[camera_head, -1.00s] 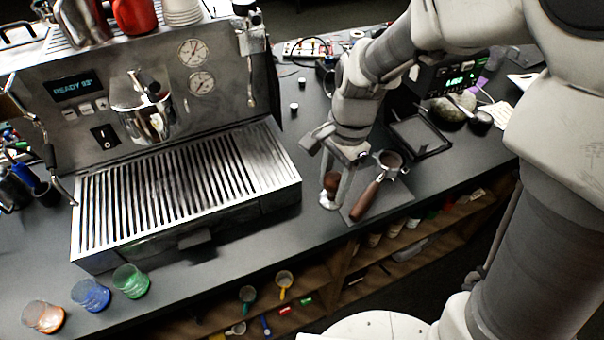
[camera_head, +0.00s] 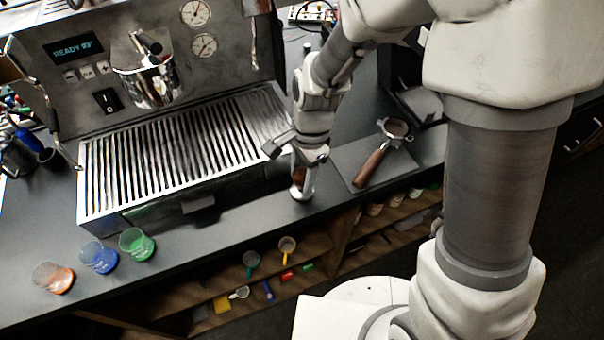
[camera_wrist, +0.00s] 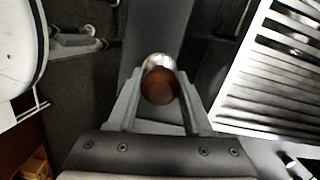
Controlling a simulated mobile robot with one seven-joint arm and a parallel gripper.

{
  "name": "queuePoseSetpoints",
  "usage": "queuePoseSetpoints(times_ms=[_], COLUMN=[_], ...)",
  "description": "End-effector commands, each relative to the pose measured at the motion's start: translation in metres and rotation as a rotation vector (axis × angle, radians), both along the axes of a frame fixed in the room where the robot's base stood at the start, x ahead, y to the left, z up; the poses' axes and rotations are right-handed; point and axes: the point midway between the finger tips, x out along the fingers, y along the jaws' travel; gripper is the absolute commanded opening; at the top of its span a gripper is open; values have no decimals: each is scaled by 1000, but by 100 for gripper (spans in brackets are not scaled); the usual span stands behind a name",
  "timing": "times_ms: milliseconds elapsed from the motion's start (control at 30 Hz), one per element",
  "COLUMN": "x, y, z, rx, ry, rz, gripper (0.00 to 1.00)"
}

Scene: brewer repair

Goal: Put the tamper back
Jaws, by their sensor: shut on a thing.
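The tamper (camera_wrist: 160,86) has a round brown wooden handle and a shiny metal base. My gripper (camera_wrist: 158,90) is shut on its handle in the wrist view, one finger on each side. In the head view, my gripper (camera_head: 301,170) points down beside the right end of the espresso machine, and the tamper (camera_head: 299,177) shows partly between the fingers. Its base is at or just above the counter near the front edge; I cannot tell whether it touches. A portafilter (camera_head: 382,155) with a brown handle and coffee in its basket lies on a dark mat (camera_head: 346,160) to the right.
The espresso machine (camera_head: 150,215) with its slatted drip tray stands close left of my gripper. Orange, blue and green cups (camera_head: 98,257) stand at the counter's front left. An open shelf (camera_head: 310,245) with small items lies below the counter edge. A grinder scale area (camera_head: 420,103) is behind the mat.

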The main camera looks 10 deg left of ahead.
Motion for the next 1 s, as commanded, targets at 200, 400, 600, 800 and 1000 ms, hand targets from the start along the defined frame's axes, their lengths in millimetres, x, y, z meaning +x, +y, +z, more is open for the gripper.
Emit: queuePoseSetpoints(times_ms=[200, 400, 600, 800, 1000], x=[0, 0, 0, 2, 6], y=[0, 0, 0, -1, -5], z=[-3, -3, -2, 16, 59], rx=[0, 0, 0, 3, 4], ry=[0, 0, 0, -5, -6], rz=[0, 0, 0, 0, -1], gripper=[59, 80, 80, 80, 80])
